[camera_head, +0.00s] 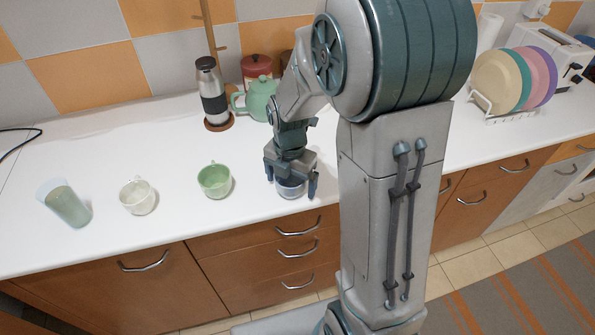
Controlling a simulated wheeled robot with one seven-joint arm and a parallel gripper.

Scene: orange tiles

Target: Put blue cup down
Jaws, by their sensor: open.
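A pale blue-grey cup (290,190) stands upright on the white counter near its front edge. My gripper (291,186) points down over the cup, with one finger on each side of it. The jaws are open around the cup, and the upper part of the cup is hidden behind the gripper. I cannot tell whether a finger touches it.
Left of the gripper on the white counter (110,160) stand a green cup (215,182), a cream cup (138,197) and a tilted-looking glass (66,204). Behind are a green teapot (262,98) and a flask (212,95). A plate rack (508,112) is right.

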